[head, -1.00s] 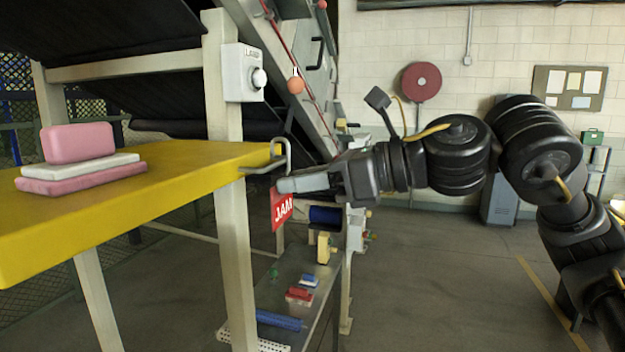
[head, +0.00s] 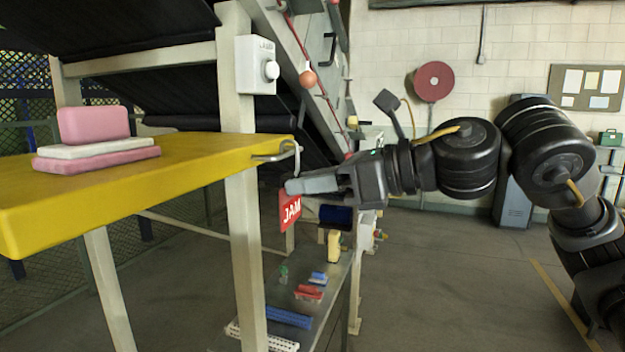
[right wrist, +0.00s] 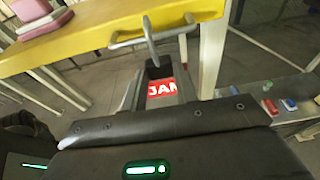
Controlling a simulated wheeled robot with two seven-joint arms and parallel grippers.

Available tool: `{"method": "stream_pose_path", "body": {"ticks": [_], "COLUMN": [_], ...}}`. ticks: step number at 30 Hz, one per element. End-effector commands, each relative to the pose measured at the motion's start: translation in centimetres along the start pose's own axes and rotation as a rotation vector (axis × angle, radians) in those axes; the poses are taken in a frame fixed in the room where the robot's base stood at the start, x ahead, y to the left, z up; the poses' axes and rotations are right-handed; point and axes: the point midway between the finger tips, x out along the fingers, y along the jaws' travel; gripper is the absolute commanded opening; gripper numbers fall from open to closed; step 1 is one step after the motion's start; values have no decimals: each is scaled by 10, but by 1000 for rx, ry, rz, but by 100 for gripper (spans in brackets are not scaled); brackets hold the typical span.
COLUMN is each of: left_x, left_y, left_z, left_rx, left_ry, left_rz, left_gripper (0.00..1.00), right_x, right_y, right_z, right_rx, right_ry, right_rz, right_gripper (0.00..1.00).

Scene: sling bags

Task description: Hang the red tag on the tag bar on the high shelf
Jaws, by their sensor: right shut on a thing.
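The red tag (head: 290,212) with white JAM lettering hangs upright below the fingertips of my right gripper (head: 292,187), which is shut on it. The tag also shows between the fingers in the right wrist view (right wrist: 161,89). Its grey hook (right wrist: 149,34) rises above the fingers and crosses the metal tag bar (right wrist: 183,30) at the end of the yellow high shelf (head: 190,158). In the head view the hook (head: 297,157) is at the bar's (head: 268,157) outer end. Whether the hook rests on the bar I cannot tell. My left gripper is out of view.
Pink and white blocks (head: 95,140) are stacked on the yellow shelf. A pale post (head: 243,230) stands under its end, with a white control box (head: 256,65) above. A lower shelf (head: 320,300) holds several small items. The floor at right is open.

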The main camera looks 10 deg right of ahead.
Motion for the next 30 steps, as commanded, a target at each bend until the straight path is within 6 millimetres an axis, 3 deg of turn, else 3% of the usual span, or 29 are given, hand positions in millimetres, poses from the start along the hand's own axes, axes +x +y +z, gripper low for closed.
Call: {"method": "stream_pose_path", "body": {"ticks": [12, 13, 18, 24, 28, 30], "left_x": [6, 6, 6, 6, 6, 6], "left_y": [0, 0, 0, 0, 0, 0], "left_z": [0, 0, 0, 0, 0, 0], "left_rx": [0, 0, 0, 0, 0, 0], "left_ry": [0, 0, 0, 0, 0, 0], "left_rz": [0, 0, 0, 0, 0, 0], "left_gripper": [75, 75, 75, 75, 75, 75], "right_x": [2, 2, 2, 2, 2, 2], "right_y": [0, 0, 0, 0, 0, 0], "right_z": [-6, -6, -6, -6, -6, -6], "right_rx": [0, 0, 0, 0, 0, 0], "right_ry": [0, 0, 0, 0, 0, 0], "right_rz": [0, 0, 0, 0, 0, 0], "right_gripper": [0, 34, 55, 56, 73, 73]}}
